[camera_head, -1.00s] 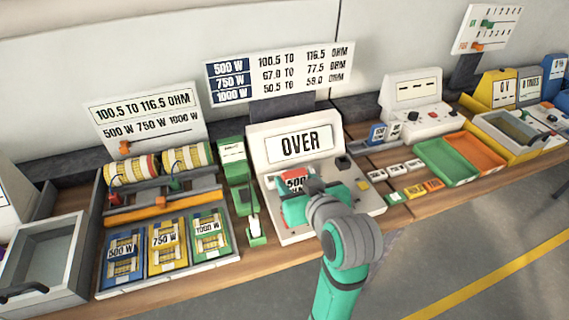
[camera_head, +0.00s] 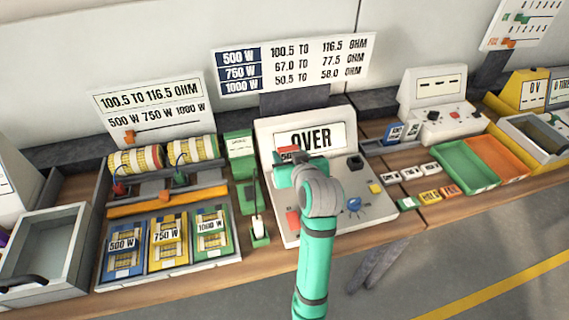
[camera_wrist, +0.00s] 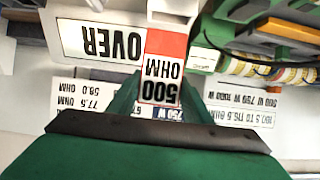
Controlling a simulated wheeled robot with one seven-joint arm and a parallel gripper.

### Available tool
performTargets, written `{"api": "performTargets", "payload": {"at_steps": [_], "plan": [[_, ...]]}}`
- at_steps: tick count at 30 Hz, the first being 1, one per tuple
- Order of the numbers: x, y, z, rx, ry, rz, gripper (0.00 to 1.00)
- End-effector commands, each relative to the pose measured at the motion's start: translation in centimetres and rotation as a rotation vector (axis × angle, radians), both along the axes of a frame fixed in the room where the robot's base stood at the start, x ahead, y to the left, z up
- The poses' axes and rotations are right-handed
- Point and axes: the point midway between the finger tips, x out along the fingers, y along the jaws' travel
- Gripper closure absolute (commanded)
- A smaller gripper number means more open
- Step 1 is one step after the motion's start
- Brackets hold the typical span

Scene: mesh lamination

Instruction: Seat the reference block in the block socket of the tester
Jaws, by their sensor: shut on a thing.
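The reference block (camera_wrist: 162,70), white and red with "500 OHM" on it, is between the fingers of my gripper (camera_wrist: 160,100) in the wrist view, upside down in the picture. In the head view my gripper (camera_head: 290,168) is over the tester's face, just below its display. Only a small red and white part of the block (camera_head: 288,153) shows there. The tester (camera_head: 268,133) reads "OVER". Its face carries a red patch (camera_head: 292,219), a blue part (camera_head: 354,205), a yellow button and a black part. I cannot tell which is the block socket; my arm hides part of the face.
Left of the tester stand a green holder (camera_head: 242,172) and a tray of blue, yellow and green cards (camera_head: 167,245). Right of it lie small labelled tiles (camera_head: 430,195) and green and orange trays (camera_head: 464,166). A sign board (camera_head: 290,62) stands behind.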

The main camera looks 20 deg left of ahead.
Motion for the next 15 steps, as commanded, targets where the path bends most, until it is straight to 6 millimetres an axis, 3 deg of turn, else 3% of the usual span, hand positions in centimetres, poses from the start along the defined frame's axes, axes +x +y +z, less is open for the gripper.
{"api": "performTargets", "payload": {"at_steps": [13,15], "plan": [[1.8,1.8,-4.2,0.000,0.003,0.001,0.83],[1.8,1.8,-5.2,0.000,0.003,0.001,0.87]]}}
